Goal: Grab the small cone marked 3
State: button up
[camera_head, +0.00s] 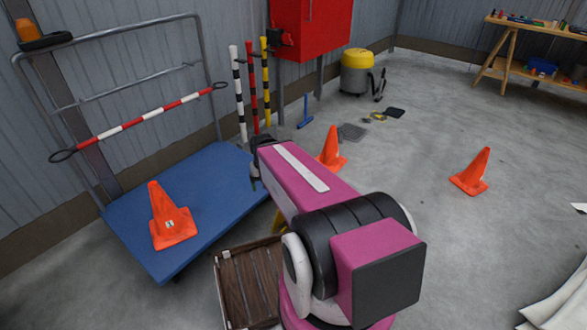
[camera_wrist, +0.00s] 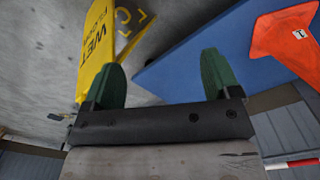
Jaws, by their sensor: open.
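Three orange cones show in the head view. One cone (camera_head: 168,218) stands on the blue platform cart with a small white label whose mark I cannot read surely; it also shows at the upper right of the wrist view (camera_wrist: 285,42). A second cone (camera_head: 331,146) stands on the floor, partly hidden behind my arm. A third cone (camera_head: 472,172) stands on open floor to the right. I see no readable number on these two. My gripper (camera_wrist: 160,80) is open and empty, its green fingers apart, above the cart's edge and not touching any cone.
The blue cart (camera_head: 215,180) has a metal rail frame. A yellow wet-floor sign (camera_wrist: 100,50) is close to my fingers. A wooden crate (camera_head: 250,285) sits beside my arm. Striped poles (camera_head: 252,90), a red cabinet (camera_head: 312,25) and a yellow vacuum (camera_head: 357,72) line the wall. Right floor is mostly clear.

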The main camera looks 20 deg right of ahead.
aim_at(329, 157)
jog(key=k+l+z, duration=0.15)
jog(key=l, duration=0.35)
jog(key=l+z, duration=0.1)
jog(key=l, duration=0.4)
jog(key=i+l+z, duration=0.1)
jog(key=l, duration=0.3)
jog(key=i+l+z, duration=0.1)
jog(key=i+l, duration=0.15)
jog(key=l, duration=0.15)
jog(key=i+l+z, duration=0.15)
jog(key=l, duration=0.25)
jog(key=i+l+z, duration=0.1)
jog(key=i+l, duration=0.2)
